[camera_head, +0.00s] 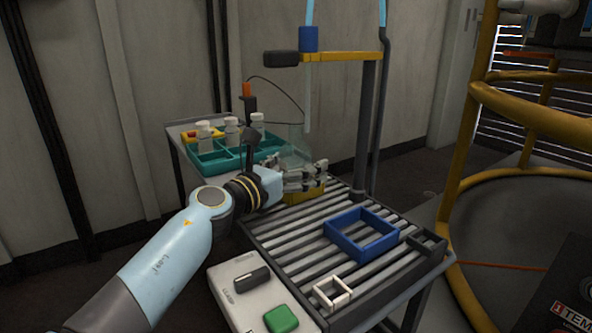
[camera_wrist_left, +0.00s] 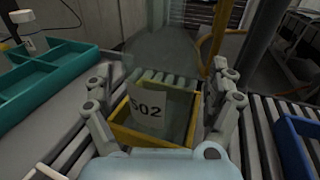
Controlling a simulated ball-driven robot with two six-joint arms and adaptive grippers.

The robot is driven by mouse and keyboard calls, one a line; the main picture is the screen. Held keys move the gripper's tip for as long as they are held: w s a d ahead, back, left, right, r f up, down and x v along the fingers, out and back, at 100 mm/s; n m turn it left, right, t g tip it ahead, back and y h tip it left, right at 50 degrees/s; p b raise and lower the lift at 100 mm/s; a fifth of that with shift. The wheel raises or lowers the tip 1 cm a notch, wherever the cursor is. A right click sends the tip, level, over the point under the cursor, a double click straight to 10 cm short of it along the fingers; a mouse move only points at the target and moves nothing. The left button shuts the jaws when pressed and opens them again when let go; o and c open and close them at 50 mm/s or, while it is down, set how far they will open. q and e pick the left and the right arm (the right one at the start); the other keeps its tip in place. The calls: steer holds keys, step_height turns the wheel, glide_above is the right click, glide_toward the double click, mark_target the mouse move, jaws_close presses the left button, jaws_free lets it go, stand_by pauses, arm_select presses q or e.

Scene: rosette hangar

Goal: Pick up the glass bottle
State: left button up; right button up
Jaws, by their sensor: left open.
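The glass bottle (camera_head: 293,150) is see-through and stands in a yellow frame (camera_head: 302,193) at the back of the rollers, partly hidden behind my gripper in the head view. In the left wrist view the glass bottle (camera_wrist_left: 150,112) has a label reading 502 and sits inside the yellow frame (camera_wrist_left: 128,137). My left gripper (camera_head: 308,177) is at the bottle, with its fingers spread. In the left wrist view the fingers of the left gripper (camera_wrist_left: 165,98) stand on either side of the bottle, with gaps visible. My right gripper is not in view.
A teal tray (camera_head: 219,163) with white-capped containers stands behind, left of the gripper. A blue frame (camera_head: 361,234) and a small white frame (camera_head: 332,292) rest on the rollers. A dark post (camera_head: 366,120) with a yellow arm (camera_head: 345,57) rises behind. A control box (camera_head: 242,293) is in front.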

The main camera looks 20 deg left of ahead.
arm_select(q)
steer(key=shift+c, duration=0.4)
steer(key=c, duration=1.3)
steer(key=shift+c, duration=0.2)
steer(key=shift+r, duration=0.15)
